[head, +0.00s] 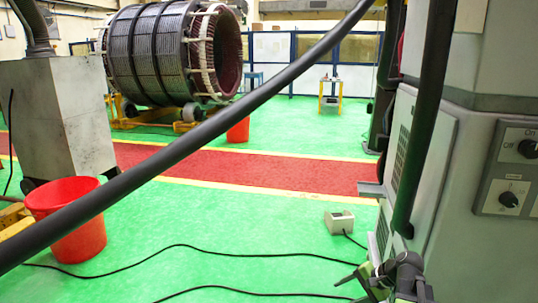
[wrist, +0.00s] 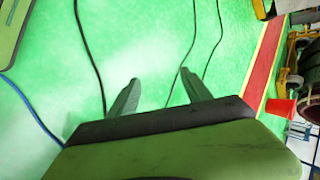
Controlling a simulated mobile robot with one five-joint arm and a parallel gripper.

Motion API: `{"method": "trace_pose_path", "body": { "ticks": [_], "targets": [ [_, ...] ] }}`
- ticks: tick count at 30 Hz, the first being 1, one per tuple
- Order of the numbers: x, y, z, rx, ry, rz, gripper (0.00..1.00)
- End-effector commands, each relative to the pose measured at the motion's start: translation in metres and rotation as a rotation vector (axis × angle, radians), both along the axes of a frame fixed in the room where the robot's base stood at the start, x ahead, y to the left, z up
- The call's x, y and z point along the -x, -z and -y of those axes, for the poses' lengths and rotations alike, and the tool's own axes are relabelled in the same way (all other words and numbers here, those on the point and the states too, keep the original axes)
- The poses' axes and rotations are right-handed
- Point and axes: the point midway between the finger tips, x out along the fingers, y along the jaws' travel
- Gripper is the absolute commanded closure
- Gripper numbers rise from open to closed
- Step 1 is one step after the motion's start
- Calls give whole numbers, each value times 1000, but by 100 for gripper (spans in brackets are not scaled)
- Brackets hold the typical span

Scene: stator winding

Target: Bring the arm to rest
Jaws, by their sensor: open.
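In the wrist view my gripper (wrist: 160,76) shows two dark green fingers spread apart with nothing between them. Green floor and dark cables lie beyond the fingertips. In the head view part of my arm and gripper (head: 372,276) shows low at the right, by the foot of the grey cabinet. The frame's lower edge cuts off the rest of the arm, and the fingers are hard to make out there.
A grey cabinet (head: 492,140) with knobs stands close at the right. Black cables (head: 220,249) run over the green floor. A red bucket (head: 78,240) is at left, a small beige box (head: 340,222) ahead, and a large stator (head: 160,52) at the back. The middle floor is mostly clear.

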Motion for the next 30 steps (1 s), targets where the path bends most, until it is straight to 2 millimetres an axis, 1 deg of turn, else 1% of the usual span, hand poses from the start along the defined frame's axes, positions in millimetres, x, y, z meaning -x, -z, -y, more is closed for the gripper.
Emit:
{"method": "trace_pose_path", "body": {
  "ticks": [1,3,6,9,14,15,16,20,23,26,27,29,30],
  "targets": [
    [6,12,-35,90,-124,-25,43],
    [16,27,-66,215,-282,-53,43],
    [29,41,-98,366,-473,-83,43],
    [41,48,-123,496,-643,-106,43],
    [58,53,-153,686,-884,-132,43],
    [58,33,-152,698,-896,-135,43],
    [57,21,-150,695,-888,-136,43],
    [56,-17,-149,692,-883,-136,43],
    [56,-49,-149,691,-882,-135,43],
    [56,-89,-149,690,-882,-136,43],
    [56,-107,-149,690,-880,-135,43],
    [56,-137,-149,690,-880,-135,43],
    [56,-155,-149,690,-880,-135,43]
  ]
}}
